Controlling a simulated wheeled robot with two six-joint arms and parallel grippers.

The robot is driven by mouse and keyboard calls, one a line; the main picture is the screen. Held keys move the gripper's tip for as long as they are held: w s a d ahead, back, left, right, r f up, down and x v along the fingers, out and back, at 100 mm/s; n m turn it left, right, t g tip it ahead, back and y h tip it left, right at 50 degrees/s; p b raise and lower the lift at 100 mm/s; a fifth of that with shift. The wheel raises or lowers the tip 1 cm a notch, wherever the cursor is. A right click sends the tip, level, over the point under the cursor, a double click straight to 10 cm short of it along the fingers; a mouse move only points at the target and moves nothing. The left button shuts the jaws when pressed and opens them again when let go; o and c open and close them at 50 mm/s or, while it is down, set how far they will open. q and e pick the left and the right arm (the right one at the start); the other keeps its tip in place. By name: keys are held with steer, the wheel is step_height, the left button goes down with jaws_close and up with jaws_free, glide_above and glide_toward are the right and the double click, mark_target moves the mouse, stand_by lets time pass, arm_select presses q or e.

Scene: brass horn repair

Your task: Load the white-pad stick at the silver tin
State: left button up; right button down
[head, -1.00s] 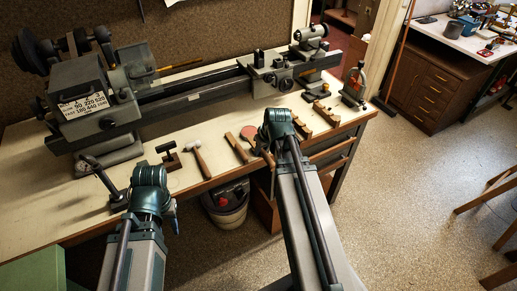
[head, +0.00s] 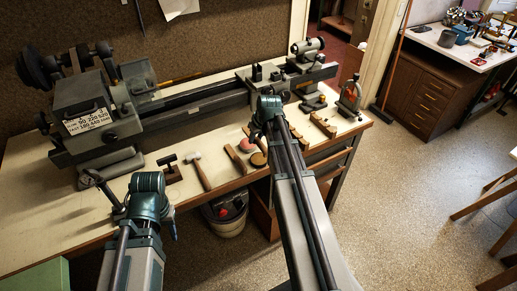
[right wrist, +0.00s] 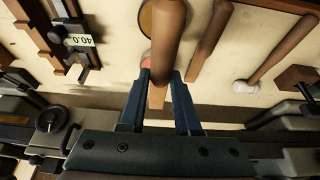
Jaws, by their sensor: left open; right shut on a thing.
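My right gripper (right wrist: 158,92) is shut on a brown wooden stick (right wrist: 168,35) in the right wrist view. The stick's pad end cannot be made out. A red round thing (head: 244,146) and a tan-brown round thing (head: 258,160) lie on the bench in the head view; the tan one has a dark rim in the right wrist view (right wrist: 147,20). I cannot tell which round thing, if either, is the silver tin. My right wrist (head: 268,106) is above the bench by the lathe. My left gripper (head: 150,190) is open near the bench's front edge, its fingers mostly hidden.
A grey lathe (head: 190,112) fills the back of the bench. A hammer (head: 199,170), a dark T-shaped tool (head: 168,168) and wooden pieces (head: 322,125) lie in front of it. A bucket (head: 228,215) stands below the front edge. Some bench top between the tools is bare.

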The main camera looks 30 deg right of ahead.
mark_target(256, 154)
steer(key=shift+w+d+r, duration=0.15)
steer(key=shift+w+r, duration=0.1)
steer(key=shift+w, duration=0.35)
steer(key=shift+s+f, duration=0.15)
steer(key=shift+f, duration=0.15)
step_height(256, 154, down, 6)
steer(key=b, duration=0.6)
steer(key=shift+r, duration=0.2)
steer(key=shift+f+b, duration=0.5)
steer(key=shift+b, duration=0.1)
stand_by(1.2)
step_height(256, 154, up, 7)
steer(key=p, duration=0.7)
